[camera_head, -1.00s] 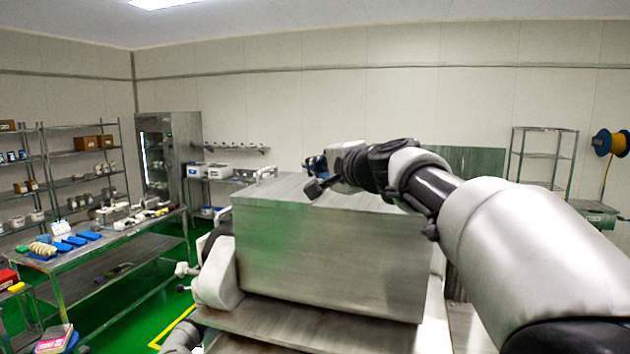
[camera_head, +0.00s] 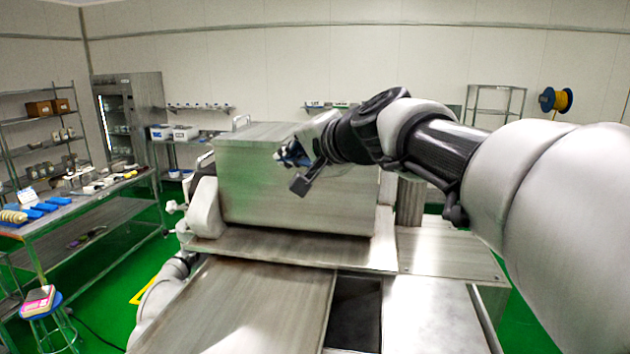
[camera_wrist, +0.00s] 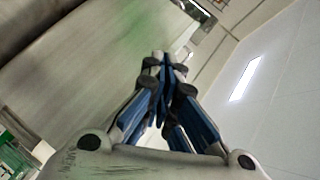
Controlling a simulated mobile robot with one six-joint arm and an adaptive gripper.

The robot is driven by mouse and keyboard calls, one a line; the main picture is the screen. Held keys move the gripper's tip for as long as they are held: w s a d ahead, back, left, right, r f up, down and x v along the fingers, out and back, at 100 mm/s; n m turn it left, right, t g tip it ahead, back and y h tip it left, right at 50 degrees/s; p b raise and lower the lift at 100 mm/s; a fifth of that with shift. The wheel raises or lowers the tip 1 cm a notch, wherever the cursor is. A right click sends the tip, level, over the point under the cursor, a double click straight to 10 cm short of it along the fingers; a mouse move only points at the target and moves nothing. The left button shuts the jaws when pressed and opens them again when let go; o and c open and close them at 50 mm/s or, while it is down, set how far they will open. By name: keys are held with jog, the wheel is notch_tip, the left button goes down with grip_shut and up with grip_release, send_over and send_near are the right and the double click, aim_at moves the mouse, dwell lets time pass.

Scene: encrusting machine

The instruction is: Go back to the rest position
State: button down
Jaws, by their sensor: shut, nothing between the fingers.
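My gripper (camera_head: 285,158) is at the end of my arm, which reaches in from the right in the head view. It hangs in front of the steel box-shaped housing of the machine (camera_head: 250,195). In the wrist view my gripper (camera_wrist: 163,58) has its blue-sided fingers closed together at the tips, with nothing seen between them. The machine's metal surface (camera_wrist: 85,75) fills the left of the wrist view. Whether the gripper is clear of the housing by much I cannot tell.
A steel work table (camera_head: 100,200) with blue trays and other items stands at the left. A blue stool (camera_head: 42,308) is at the lower left. A flat metal top (camera_head: 250,300) with a dark opening (camera_head: 355,310) lies in front of the housing.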

jog(key=s+d+f+n+g+h, duration=0.25)
jog(key=s+d+f, duration=0.45)
jog(key=s, duration=0.4)
jog(key=s+d+f+n+g+h, duration=0.25)
jog(key=s+d+f, duration=0.25)
jog(key=s+f, duration=0.55)
jog(key=s+d+f+n+g+h, duration=0.1)
jog(key=s+d+f+n+h, duration=0.15)
jog(key=s+d+f, duration=0.75)
jog(key=s+a+f+b, duration=0.2)
jog(key=f+b, duration=0.9)
jog(key=s+a+f+g+b, duration=0.1)
jog(key=s+f+b, duration=0.2)
jog(key=f+b, duration=0.8)
jog(key=shift+a+m, duration=0.35)
jog(key=shift+a, duration=0.05)
jog(key=shift+s+h, duration=0.15)
jog(key=shift+h, duration=0.1)
